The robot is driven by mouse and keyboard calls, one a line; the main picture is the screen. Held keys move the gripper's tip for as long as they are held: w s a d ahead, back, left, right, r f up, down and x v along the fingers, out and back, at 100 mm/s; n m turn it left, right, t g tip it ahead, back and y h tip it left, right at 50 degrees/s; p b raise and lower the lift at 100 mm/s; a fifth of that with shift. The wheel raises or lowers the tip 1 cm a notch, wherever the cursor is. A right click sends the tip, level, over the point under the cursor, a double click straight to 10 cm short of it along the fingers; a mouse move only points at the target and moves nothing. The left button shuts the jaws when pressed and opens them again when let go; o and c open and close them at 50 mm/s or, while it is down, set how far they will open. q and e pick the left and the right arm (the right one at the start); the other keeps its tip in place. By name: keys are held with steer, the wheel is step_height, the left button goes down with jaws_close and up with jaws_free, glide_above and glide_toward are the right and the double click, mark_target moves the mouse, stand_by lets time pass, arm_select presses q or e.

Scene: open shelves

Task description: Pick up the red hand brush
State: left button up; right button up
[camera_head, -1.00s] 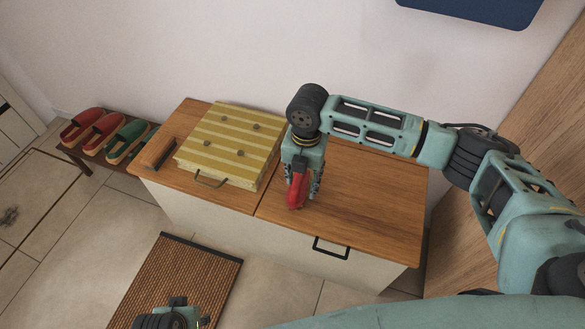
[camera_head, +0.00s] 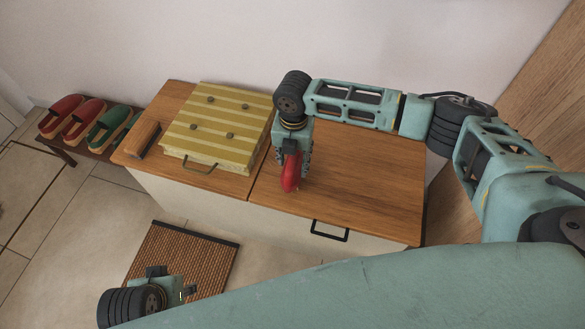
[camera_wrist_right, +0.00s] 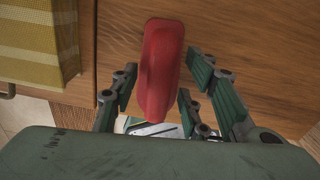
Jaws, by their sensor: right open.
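The red hand brush (camera_head: 291,173) is at the front of the wooden cabinet top (camera_head: 370,190), just right of the seam. In the right wrist view the brush (camera_wrist_right: 160,66) runs lengthwise between my fingers. My right gripper (camera_head: 294,180) points down over it and is open, with fingers on both sides of it. In the wrist view gaps show between the brush and the fingers (camera_wrist_right: 160,85). The brush's underside is hidden. My left gripper (camera_head: 172,284) hangs at the lower left, above the floor mat; its finger opening is unclear.
A yellow striped box (camera_head: 217,128) lies left of the brush. A brown block with a dark side (camera_head: 147,137) lies at the left end. Red and green slippers (camera_head: 82,122) stand on a low rack at left. A woven mat (camera_head: 190,255) lies in front. The cabinet's right half is clear.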

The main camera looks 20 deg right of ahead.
steer(key=shift+f, duration=0.15)
steer(key=shift+c, duration=0.5)
jaws_close()
